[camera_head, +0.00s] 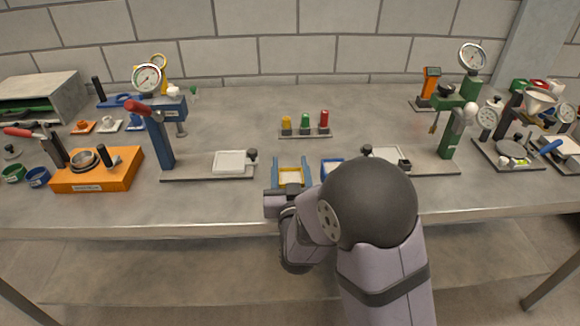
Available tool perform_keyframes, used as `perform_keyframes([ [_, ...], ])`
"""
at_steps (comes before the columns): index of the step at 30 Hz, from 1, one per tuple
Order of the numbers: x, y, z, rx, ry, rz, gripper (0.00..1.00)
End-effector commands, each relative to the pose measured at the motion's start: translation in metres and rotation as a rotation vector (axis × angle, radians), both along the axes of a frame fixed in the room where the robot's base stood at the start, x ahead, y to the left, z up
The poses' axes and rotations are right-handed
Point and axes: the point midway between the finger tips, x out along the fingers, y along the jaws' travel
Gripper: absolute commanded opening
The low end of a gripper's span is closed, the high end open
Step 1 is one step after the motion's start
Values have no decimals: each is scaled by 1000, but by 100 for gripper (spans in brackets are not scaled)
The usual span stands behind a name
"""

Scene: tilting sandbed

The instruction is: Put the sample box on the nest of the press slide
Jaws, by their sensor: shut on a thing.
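My gripper (290,168) is at the front middle of the bench, its two blue fingers pointing away from me. It is shut on a small yellow-rimmed box with a pale inside (290,178), which looks like the sample box. Whether the box touches the bench is unclear. A blue-rimmed box (331,165) lies just right of it, partly hidden by my arm. To the left, a blue press (158,135) has a slide with a white square nest (230,162), which looks empty. To the right, a green press (448,135) has a pale slide (384,153), partly hidden by my arm.
A stand with yellow, green and red pieces (305,128) is behind my gripper. An orange block (97,173) with a metal cup sits at left. Gauges and fixtures crowd the right end. A black knob (252,155) stands at the left slide's right end.

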Motion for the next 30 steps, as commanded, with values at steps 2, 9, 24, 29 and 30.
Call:
perform_keyframes([
  [2, 0, 0, -2, 0, 0, 0, 52],
  [9, 0, 0, -1, 0, 0, 0, 66],
  [24, -28, 1, -2, 1, 0, 2, 66],
  [29, -44, 1, -2, 1, -1, 2, 66],
  [30, -46, 1, -2, 1, 0, 1, 66],
])
